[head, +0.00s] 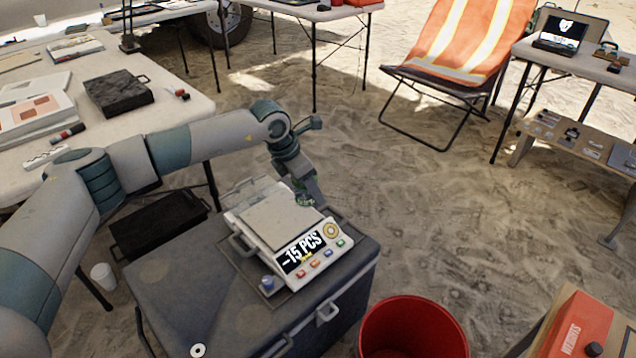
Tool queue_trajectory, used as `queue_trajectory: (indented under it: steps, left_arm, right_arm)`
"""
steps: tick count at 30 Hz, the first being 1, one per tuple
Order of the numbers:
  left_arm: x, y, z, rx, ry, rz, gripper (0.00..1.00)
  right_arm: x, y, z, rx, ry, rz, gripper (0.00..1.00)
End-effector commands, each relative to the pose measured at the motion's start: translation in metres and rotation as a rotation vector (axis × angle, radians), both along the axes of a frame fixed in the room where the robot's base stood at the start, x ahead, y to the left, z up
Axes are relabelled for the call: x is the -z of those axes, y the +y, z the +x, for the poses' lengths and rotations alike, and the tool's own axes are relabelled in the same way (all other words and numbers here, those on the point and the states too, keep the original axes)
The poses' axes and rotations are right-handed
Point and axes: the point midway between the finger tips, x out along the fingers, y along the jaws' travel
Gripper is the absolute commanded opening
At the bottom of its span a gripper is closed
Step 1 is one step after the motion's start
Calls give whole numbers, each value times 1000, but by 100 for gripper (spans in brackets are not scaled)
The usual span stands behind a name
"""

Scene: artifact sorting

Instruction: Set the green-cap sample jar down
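My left gripper (308,190) points down over the far right edge of a white scale (280,221). A small green patch (304,201) shows at its fingertips and may be the green-cap sample jar. The jar's body is too small and too covered by the gripper to make out. I cannot tell whether the fingers are shut on it or whether it touches the scale. The scale's display (302,252) reads "-15 PCS", and most of its plate is bare. My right gripper is not in view.
The scale stands on a dark grey case (190,290). A small blue-capped jar (267,284) stands at the scale's front left corner. A red bucket (412,325) is at the front right. A white table (185,75) is at left; open sand lies to the right.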

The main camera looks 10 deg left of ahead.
Motion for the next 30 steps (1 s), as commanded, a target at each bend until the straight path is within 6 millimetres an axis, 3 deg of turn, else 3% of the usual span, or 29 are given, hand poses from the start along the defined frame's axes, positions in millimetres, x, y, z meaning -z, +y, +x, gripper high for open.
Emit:
queue_trajectory:
  steps: [17, 30]
  left_arm:
    - [-27, 31, -76, 947, 1, -2, 20]
    - [-63, 63, -151, 1868, 1, 2, 20]
  right_arm:
    - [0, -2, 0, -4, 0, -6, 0]
    - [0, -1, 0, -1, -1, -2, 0]
